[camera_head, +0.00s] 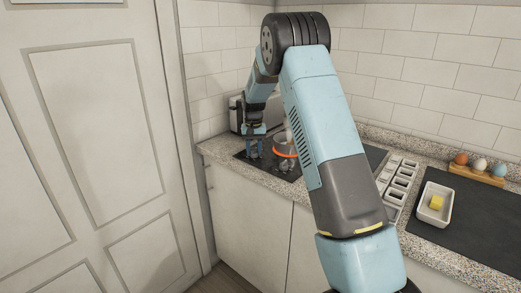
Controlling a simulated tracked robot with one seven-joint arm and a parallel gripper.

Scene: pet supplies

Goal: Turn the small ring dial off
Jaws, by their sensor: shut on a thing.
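The dark cooktop (241,155) is set in the speckled counter near the corner. A grey metal pot (285,135) stands on it, with an orange glowing ring (284,154) at its base. My gripper (254,154) points down at the left part of the cooktop, to the left of the pot and apart from it. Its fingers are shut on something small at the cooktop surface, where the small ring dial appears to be. The fingers cover the dial, so its setting cannot be seen. My arm hides the right part of the cooktop.
A metallic box-like appliance (235,114) stands close behind my gripper by the wall. To the right are a grey compartment tray (409,172), a dark mat (480,235) with a white butter dish (425,212), and a wooden egg holder (462,171). A white door (95,130) is at left.

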